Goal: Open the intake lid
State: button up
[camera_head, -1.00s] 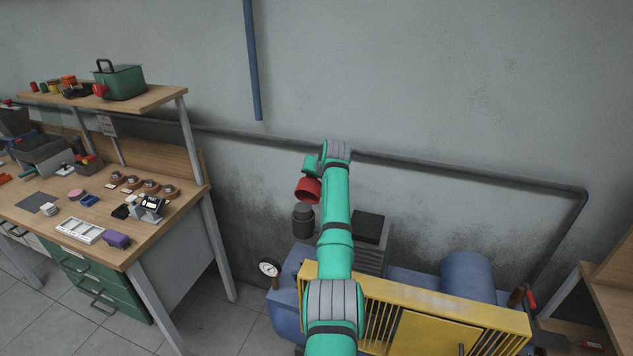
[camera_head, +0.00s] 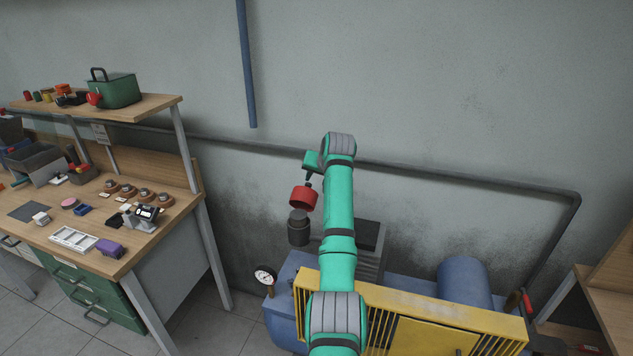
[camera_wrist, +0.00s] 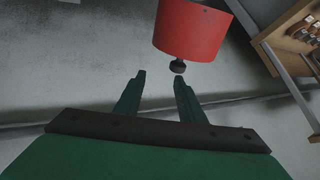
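The red intake lid (camera_head: 303,197) is a short cylinder above the dark intake body (camera_head: 298,229), left of my arm in the head view. It looks slightly tilted, and I cannot tell whether it touches the body. My gripper (camera_wrist: 159,77) is above it, with its two green fingers apart and nothing between them. In the wrist view the red lid (camera_wrist: 191,30) is just beyond the fingertips. Its small black knob (camera_wrist: 178,66) points toward me, close to the right fingertip and apparently not gripped.
A blue compressor tank (camera_head: 464,281) with a yellow slatted guard (camera_head: 420,312) is below my arm. A pressure gauge (camera_head: 265,275) stands at its left. A workbench (camera_head: 125,250) with small parts is on the left. A grey pipe (camera_head: 450,178) runs along the wall.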

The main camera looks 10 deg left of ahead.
jog(key=w+r+v, duration=0.1)
jog(key=v, duration=0.5)
dwell(0.6)
dwell(0.4)
jog(key=v, duration=1)
jog(key=shift+s+r, duration=0.15)
jog(key=shift+r, duration=0.05)
jog(key=shift+d, duration=0.1)
